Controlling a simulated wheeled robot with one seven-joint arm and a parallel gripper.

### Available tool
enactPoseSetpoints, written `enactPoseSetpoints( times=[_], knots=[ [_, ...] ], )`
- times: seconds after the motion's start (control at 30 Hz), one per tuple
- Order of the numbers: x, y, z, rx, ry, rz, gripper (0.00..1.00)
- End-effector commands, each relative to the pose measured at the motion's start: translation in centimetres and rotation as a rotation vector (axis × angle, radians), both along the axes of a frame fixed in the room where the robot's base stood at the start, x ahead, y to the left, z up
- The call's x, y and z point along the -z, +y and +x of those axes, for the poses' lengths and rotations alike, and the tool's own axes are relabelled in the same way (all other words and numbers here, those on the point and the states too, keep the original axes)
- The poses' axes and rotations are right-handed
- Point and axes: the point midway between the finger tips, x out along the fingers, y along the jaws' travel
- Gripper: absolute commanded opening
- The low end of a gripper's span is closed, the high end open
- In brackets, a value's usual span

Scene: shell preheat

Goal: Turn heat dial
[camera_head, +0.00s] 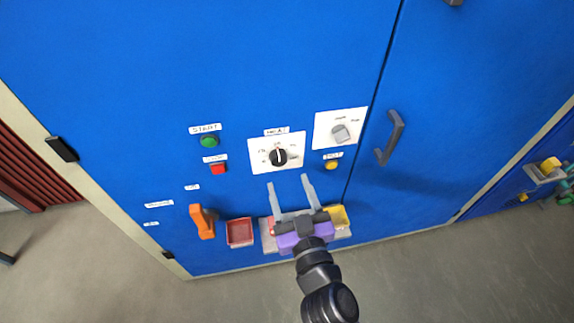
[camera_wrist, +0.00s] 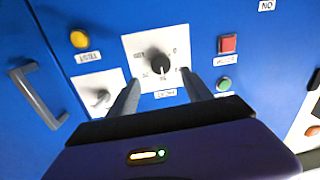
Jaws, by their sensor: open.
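The heat dial is a round black knob (camera_head: 278,157) with a white pointer on a white marked plate (camera_head: 293,143), set in the blue cabinet front. In the wrist view the knob (camera_wrist: 160,64) shows between and beyond my fingertips. My gripper (camera_head: 289,180) is open and empty. In the head view its two grey fingers point up at the cabinet, with their tips just below the dial plate. In the wrist view the fingers (camera_wrist: 160,77) stand either side of the plate's lower part. I see no contact with the knob.
A grey knob (camera_head: 340,133) on another plate and a yellow button (camera_head: 331,165) are right of the dial. A green button (camera_head: 209,141) and a red button (camera_head: 218,168) are left. An orange lever (camera_head: 203,222), a red tray (camera_head: 239,233) and a door handle (camera_head: 390,138) stick out.

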Motion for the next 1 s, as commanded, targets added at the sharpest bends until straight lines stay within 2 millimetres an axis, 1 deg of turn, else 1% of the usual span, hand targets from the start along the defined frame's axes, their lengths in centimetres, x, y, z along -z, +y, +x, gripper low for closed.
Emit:
enactPoseSetpoints(
  times=[0.03,0.2,0.4,0.6,0.83,0.97,1.0],
  knots=[
    [-0.3,0.3,0.6,-0.001,-0.002,0.001,0.58],
    [-0.4,1.2,3.2,-0.001,-0.002,0.001,0.58],
    [-0.2,2.1,5.6,-0.001,-0.001,-0.001,0.58],
    [-0.1,2.4,6.5,-0.001,-0.001,0.0,0.58],
    [-0.1,2.4,6.5,-0.001,-0.001,0.0,0.58],
    [-0.1,2.4,6.5,-0.001,-0.001,0.0,0.33],
    [-0.1,2.4,6.5,-0.001,-0.001,0.0,0.25]
  ],
)
